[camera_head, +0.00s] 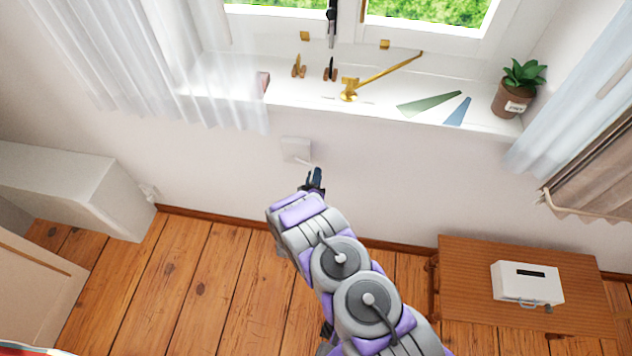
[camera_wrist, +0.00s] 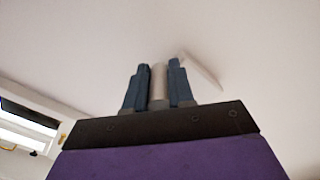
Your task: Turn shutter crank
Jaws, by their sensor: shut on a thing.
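The shutter crank's white housing (camera_head: 296,149) is on the wall below the window sill, with a short pale arm (camera_head: 307,162) coming out of it toward my gripper. My gripper (camera_head: 315,176) is just below the housing, close to the wall. In the wrist view, the dark blue fingers of my gripper (camera_wrist: 158,75) are shut around a grey-beige cylindrical crank handle (camera_wrist: 158,84). A white bar, seemingly the crank arm (camera_wrist: 203,72), shows behind the right finger. The far end of the handle and its joint to the arm are partly hidden.
The white sill (camera_head: 300,93) above holds brass fittings (camera_head: 350,90), flat green and blue pieces, and a potted plant (camera_head: 512,93). Sheer curtains hang on both sides. A wooden table (camera_head: 460,270) with a white box (camera_head: 527,284) stands right. A white cabinet (camera_head: 75,190) stands left.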

